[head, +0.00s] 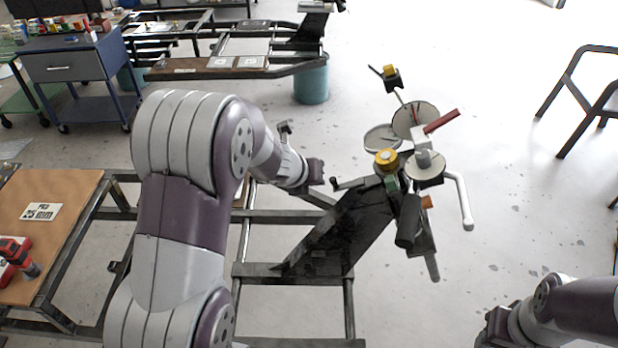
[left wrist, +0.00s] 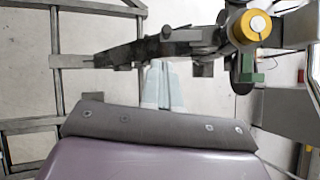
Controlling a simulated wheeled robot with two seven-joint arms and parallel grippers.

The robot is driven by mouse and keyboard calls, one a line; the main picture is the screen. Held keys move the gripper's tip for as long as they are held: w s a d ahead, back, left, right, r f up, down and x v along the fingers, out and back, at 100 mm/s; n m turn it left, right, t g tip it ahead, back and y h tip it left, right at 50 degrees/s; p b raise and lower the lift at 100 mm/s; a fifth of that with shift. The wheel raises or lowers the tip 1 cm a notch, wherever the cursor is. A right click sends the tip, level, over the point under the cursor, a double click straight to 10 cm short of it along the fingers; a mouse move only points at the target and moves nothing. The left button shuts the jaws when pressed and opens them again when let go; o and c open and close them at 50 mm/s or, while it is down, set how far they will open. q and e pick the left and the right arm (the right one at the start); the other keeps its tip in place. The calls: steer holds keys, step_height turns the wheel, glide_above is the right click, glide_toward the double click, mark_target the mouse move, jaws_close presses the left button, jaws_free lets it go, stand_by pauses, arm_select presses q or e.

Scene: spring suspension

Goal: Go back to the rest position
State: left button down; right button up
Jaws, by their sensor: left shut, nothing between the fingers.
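My left arm reaches in from the left in the head view, and its gripper (head: 316,172) is just left of the spring suspension fixture (head: 345,222). It is shut and empty; its fingertips are hard to make out in the head view. In the left wrist view, the dark fixture bar (left wrist: 150,50) with its yellow round cap (left wrist: 250,28) lies beyond my wrist. The cap also shows in the head view (head: 386,157). My right gripper (head: 494,328) is at the lower right, away from the fixture; its fingers are too dark and small to judge.
A wooden-topped workbench (head: 75,195) with a red power tool (head: 15,258) is at the left. A blue cart (head: 75,68) and another bench (head: 215,68) stand behind. Round discs and a white bent handle (head: 462,200) stick out from the fixture. Floor at the right is clear, except a dark metal frame (head: 580,100).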

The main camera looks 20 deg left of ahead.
arm_select(q)
steer(key=s+a+f+n+g+y, duration=0.3)
steer(key=s+n, duration=0.5)
steer(key=n, duration=1.1)
steer(key=s+d+r+n+g+h+p, duration=0.1)
steer(key=s+d+n+g+h, duration=0.1)
steer(key=s+d+n, duration=0.7)
steer(key=s+n+g, duration=0.1)
steer(key=s+n, duration=0.3)
steer(key=shift+r+g, duration=0.35)
steer(key=shift+g, duration=0.05)
steer(key=shift+s, duration=0.1)
